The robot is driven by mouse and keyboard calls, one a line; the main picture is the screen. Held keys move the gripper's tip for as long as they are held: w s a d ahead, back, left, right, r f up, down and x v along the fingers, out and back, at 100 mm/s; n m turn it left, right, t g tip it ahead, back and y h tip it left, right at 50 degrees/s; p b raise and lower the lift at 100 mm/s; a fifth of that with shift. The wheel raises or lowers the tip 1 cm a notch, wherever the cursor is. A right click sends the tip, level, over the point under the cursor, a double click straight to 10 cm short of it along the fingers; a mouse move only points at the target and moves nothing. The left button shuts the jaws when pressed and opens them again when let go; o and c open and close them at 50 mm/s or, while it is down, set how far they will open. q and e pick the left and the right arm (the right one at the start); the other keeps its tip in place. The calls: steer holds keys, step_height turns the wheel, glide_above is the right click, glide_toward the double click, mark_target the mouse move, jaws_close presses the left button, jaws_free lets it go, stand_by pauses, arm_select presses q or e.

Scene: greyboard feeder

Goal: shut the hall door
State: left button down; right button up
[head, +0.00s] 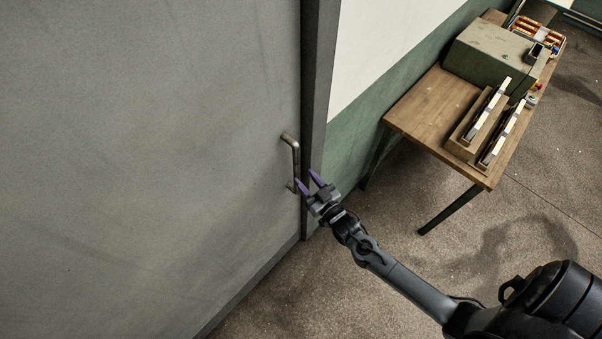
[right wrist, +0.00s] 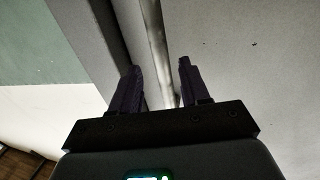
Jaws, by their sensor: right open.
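The hall door (head: 150,150) is a large grey panel filling the left of the head view. Its edge lies along the dark door frame (head: 320,70), and I cannot tell whether a small gap is left. A metal bar handle (head: 296,155) stands upright near that edge. My right gripper (head: 307,182) is open, its purple fingers by the handle's lower end. In the right wrist view, the door (right wrist: 250,50) is at right and the pale handle bar (right wrist: 158,50) runs between the two fingers (right wrist: 157,78). I cannot tell contact. My left gripper is out of view.
A wooden table (head: 420,110) stands at the right against the green and white wall (head: 375,50). It holds a grey-green box (head: 490,60), wooden holders with pale strips (head: 485,125) and a tray of orange items (head: 538,38). The floor (head: 420,255) between is clear.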

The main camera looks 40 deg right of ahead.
steer(key=s+b, duration=0.1)
steer(key=s, duration=0.5)
steer(key=shift+s, duration=0.2)
steer(key=shift+r, duration=0.1)
steer(key=s+a+r+g+p, duration=0.2)
steer(key=a+r+g+p, duration=0.3)
steer(key=r, duration=0.5)
steer(key=s+a+n+g+p, duration=0.1)
steer(key=s+n+g, duration=0.1)
steer(key=s+g, duration=0.7)
steer(key=s, duration=0.4)
steer(key=shift+s+a+y, duration=0.2)
steer(key=shift+y, duration=0.1)
